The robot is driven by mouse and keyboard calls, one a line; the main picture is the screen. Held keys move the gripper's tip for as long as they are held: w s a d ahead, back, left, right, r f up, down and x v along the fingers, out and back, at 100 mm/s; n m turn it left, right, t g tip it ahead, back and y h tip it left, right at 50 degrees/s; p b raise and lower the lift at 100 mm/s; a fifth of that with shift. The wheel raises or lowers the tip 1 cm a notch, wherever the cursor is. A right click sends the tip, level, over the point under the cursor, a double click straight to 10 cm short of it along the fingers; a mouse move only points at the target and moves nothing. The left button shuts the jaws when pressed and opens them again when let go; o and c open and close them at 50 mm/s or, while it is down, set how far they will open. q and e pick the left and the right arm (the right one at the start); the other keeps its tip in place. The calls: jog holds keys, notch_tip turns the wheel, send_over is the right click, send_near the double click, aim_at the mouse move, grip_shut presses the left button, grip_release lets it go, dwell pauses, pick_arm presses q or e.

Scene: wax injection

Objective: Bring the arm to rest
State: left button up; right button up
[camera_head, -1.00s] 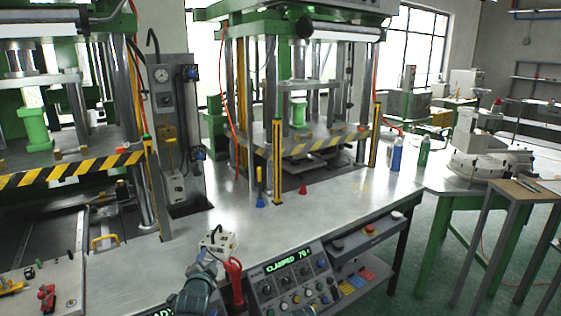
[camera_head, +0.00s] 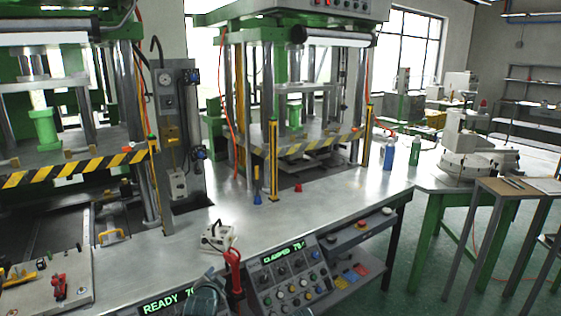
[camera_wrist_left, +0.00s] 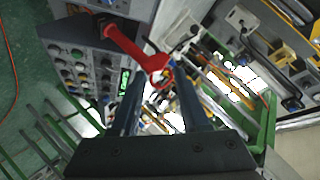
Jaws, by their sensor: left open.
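My left arm shows only as a dark teal piece at the bottom edge of the head view, with the left gripper (camera_head: 208,298) low in front of the bench. In the left wrist view the left gripper (camera_wrist_left: 161,90) has its two dark fingers apart, with nothing held between them. A red lever (camera_head: 233,262) stands beside the control panel. In the left wrist view the red lever (camera_wrist_left: 124,42) passes beyond the fingertips; the frames do not show clearly whether they touch. My right gripper is not in view.
The control panel (camera_head: 292,277) reads CLAMPED, and a second display (camera_head: 165,302) reads READY. A small white box (camera_head: 217,236) sits behind the lever. Presses stand at the back. The bench's middle (camera_head: 340,195) is mostly clear. A red clamp (camera_head: 59,287) lies at left.

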pick_arm(q)
jog(key=s+d+f+n+g+h+p, duration=0.1)
jog(key=s+d+f+n+g+p, duration=0.1)
jog(key=s+d+f+g, duration=0.5)
jog(key=s+d+n+g+p, duration=0.1)
jog(key=s+d+g, duration=0.2)
jog(key=s, duration=0.5)
jog(key=s+d+n+g+y+p, duration=0.1)
jog(key=s+d+n+g+p, duration=0.1)
jog(key=s, duration=0.7)
jog(key=shift+d+f+g, duration=0.3)
jog(key=shift+d+g, duration=0.1)
jog(key=shift+g, duration=0.2)
